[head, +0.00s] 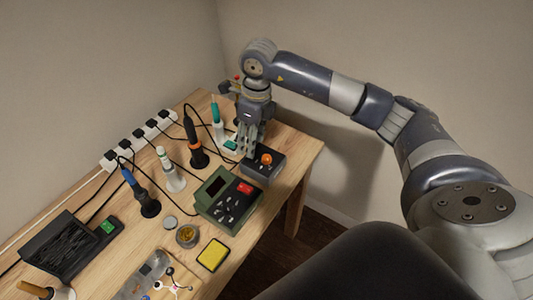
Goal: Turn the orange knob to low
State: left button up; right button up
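The orange knob (266,159) sits on top of a small dark box (263,171) near the right end of the wooden table. My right gripper (250,150) points down just behind and to the left of the knob. Its fingertips are close to the box, and I cannot tell whether they touch it. The knob's top is visible, with no finger across it. The fingers are too small and overlapped to show whether they are open or shut. The knob's markings are too small to read. My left gripper is not in view.
Left of the box stands a green station (229,199) with a red display. Several soldering tools in stands, including an orange-based one (198,157), line the back beside a white power strip (140,140). A yellow sponge (213,254) lies in front. Cables cross the table.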

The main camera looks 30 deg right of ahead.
jog(key=r+h, duration=0.1)
jog(key=h, duration=0.1)
send_over(267, 157)
notch_tip(267, 157, down, 11)
jog(key=shift+a+r+p, duration=0.1)
jog(key=shift+r+p, duration=0.1)
jog(key=shift+p, duration=0.75)
grip_shut()
